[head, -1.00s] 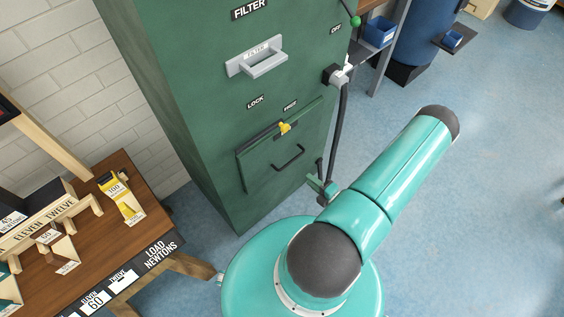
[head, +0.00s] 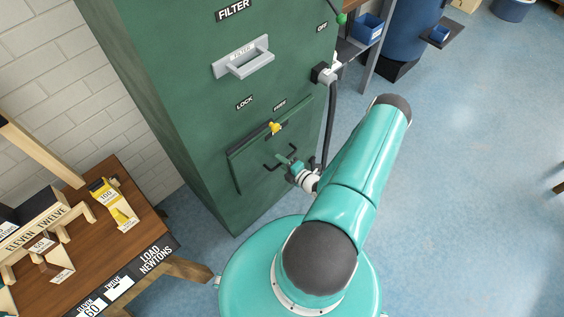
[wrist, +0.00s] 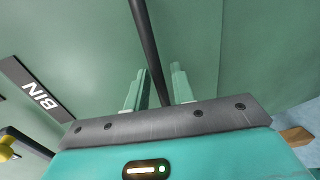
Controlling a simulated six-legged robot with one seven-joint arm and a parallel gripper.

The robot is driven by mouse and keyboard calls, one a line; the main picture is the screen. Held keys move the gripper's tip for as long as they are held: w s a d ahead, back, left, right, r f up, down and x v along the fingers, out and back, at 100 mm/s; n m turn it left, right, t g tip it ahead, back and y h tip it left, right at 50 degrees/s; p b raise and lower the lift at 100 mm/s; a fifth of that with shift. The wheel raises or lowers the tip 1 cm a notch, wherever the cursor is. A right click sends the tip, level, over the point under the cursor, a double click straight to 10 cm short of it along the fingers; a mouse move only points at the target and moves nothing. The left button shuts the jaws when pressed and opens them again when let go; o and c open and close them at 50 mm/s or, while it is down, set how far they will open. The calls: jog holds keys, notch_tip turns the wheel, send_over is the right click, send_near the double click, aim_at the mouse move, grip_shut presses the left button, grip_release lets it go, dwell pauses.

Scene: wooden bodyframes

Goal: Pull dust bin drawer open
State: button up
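The dust bin drawer (head: 244,171) is a green panel low on the tall green filter cabinet (head: 205,120). It looks closed in the head view. Its black bar handle (head: 270,167) is partly hidden by my gripper (head: 288,158). In the wrist view the handle bar (wrist: 148,45) runs between the two green fingers of my gripper (wrist: 158,82). The fingers are apart with gaps beside the bar, so my gripper looks open around it. A yellow latch (head: 274,127) sits above the drawer, below the LOCK and FREE labels. A BIN label (wrist: 38,92) shows in the wrist view.
A grey FILTER handle (head: 243,58) juts out above the drawer. A black upright hose or bar (head: 330,125) runs beside the cabinet's right edge. A wooden table (head: 110,235) with weights stands at left. The blue floor (head: 470,200) at right is clear.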

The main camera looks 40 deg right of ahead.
grip_shut()
jog(key=shift+s, duration=0.15)
jog(key=f+v, duration=0.2)
jog(key=v, duration=0.7)
jog(key=s+f+v, duration=0.1)
jog(key=f+v, duration=0.1)
jog(key=v, duration=0.8)
jog(key=shift+a, duration=0.15)
grip_release()
jog(key=shift+s, duration=0.15)
jog(key=v, duration=1.3)
jog(key=shift+s, duration=0.3)
